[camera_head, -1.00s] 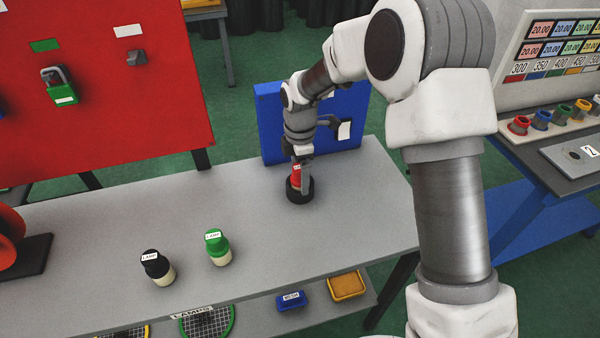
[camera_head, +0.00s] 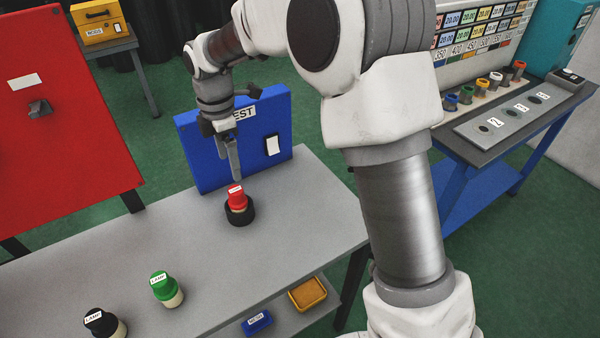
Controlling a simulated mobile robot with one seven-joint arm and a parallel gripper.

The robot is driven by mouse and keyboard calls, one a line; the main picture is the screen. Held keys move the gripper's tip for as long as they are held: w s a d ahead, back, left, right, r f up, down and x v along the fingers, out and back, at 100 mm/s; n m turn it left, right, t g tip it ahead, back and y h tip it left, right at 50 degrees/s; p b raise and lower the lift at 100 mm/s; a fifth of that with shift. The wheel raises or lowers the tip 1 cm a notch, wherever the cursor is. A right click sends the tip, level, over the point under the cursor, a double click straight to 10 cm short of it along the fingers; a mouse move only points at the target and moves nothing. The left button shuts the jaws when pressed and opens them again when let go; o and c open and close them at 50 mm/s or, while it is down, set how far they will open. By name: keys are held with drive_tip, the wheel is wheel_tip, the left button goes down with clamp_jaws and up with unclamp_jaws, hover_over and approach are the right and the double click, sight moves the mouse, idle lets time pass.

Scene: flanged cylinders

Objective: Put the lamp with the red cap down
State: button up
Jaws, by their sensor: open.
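The lamp with the red cap (camera_head: 237,196) stands upright in a round black base (camera_head: 239,214) on the grey table (camera_head: 310,205), in front of the blue panel. My gripper (camera_head: 235,172) is open and empty, pointing down just above and behind the red cap. Its fingers look clear of the cap, though the exact gap is hard to tell. The label on the cap faces up.
A lamp with a green cap (camera_head: 165,288) and one with a black cap (camera_head: 103,323) stand at the table's front left. The blue test panel (camera_head: 190,150) rises close behind my gripper. A yellow tray (camera_head: 307,293) and a blue tray (camera_head: 257,322) are on the lower shelf.

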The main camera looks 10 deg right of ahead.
drive_tip(key=s+d+r+m+t, duration=0.3)
drive_tip(key=s+d+r+m, duration=0.65)
drive_tip(key=d+r, duration=0.35)
drive_tip(key=s+d+f+m+t, duration=0.1)
drive_tip(key=s+d+m+t, duration=0.1)
drive_tip(key=s+d+m, duration=0.8)
drive_tip(key=s+m, duration=0.3)
drive_tip(key=s, duration=0.1)
drive_tip(key=shift+s+d+m+t, duration=0.25)
drive_tip(key=shift+m+t, duration=0.05)
drive_tip(key=shift+m, duration=0.05)
idle(0.5)
